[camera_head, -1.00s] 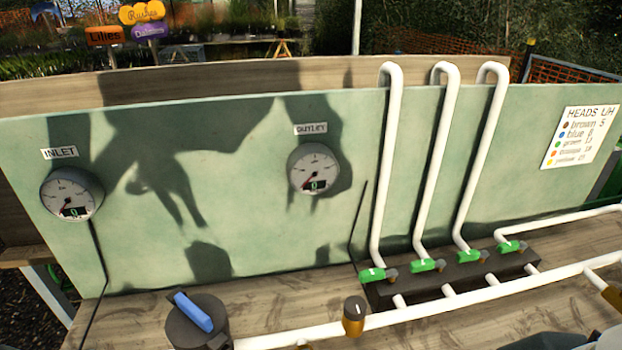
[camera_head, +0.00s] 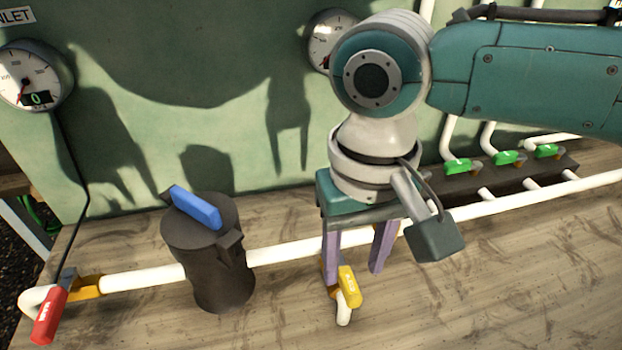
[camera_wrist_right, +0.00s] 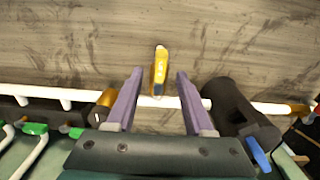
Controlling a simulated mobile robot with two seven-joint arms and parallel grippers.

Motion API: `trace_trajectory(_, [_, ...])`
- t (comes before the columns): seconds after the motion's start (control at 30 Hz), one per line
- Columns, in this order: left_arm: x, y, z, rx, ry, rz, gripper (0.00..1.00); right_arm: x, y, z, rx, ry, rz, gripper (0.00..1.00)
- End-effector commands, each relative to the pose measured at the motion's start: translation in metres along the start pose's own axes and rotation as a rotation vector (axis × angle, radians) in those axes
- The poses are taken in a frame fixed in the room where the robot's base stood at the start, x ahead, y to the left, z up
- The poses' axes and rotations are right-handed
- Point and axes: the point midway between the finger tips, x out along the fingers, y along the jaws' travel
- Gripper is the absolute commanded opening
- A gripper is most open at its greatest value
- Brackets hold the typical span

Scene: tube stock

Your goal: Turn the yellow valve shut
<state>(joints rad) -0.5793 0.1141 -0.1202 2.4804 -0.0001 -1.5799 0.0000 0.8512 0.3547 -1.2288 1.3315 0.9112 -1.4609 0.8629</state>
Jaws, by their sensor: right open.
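The yellow valve handle (camera_head: 349,287) sits on a short white stub below the long white pipe (camera_head: 290,251). In the right wrist view the yellow handle (camera_wrist_right: 158,73) points away from the pipe, between the fingertips, with a gap on each side. My right gripper (camera_head: 354,274) is open and points down, its two purple fingers on either side of the handle; it also shows in the right wrist view (camera_wrist_right: 160,72). Whether the fingers are level with the handle is hard to tell. My left gripper is not in view.
A dark canister (camera_head: 210,262) with a blue handle (camera_head: 195,207) stands left of the valve. A red valve handle (camera_head: 48,315) is at the far left. Green valves (camera_head: 506,158) line the right. The green panel (camera_head: 240,100) with gauges stands behind. The front bench is clear.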

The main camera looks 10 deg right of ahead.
Motion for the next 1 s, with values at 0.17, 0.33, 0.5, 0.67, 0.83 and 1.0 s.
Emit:
trace_trajectory(0.17, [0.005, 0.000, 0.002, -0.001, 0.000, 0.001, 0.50, 0.026, 0.000, 0.001, -0.001, -0.002, 0.000, 0.53])
trace_trajectory(0.33, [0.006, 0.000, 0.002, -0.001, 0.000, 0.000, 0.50, 0.034, 0.000, 0.001, -0.002, 0.000, 0.000, 0.53])
trace_trajectory(0.5, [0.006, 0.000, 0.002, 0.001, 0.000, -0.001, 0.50, 0.034, 0.000, 0.000, -0.002, 0.000, 0.000, 0.53])
trace_trajectory(0.67, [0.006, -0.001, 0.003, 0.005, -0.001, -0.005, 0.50, 0.034, 0.000, 0.000, -0.002, 0.000, 0.000, 0.40])
trace_trajectory(0.83, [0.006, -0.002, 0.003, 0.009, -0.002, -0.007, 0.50, 0.034, 0.000, 0.000, -0.002, 0.000, 0.000, 0.21])
trace_trajectory(1.0, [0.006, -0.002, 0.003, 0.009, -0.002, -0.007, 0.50, 0.034, 0.000, 0.000, -0.002, 0.001, 0.000, 0.02])
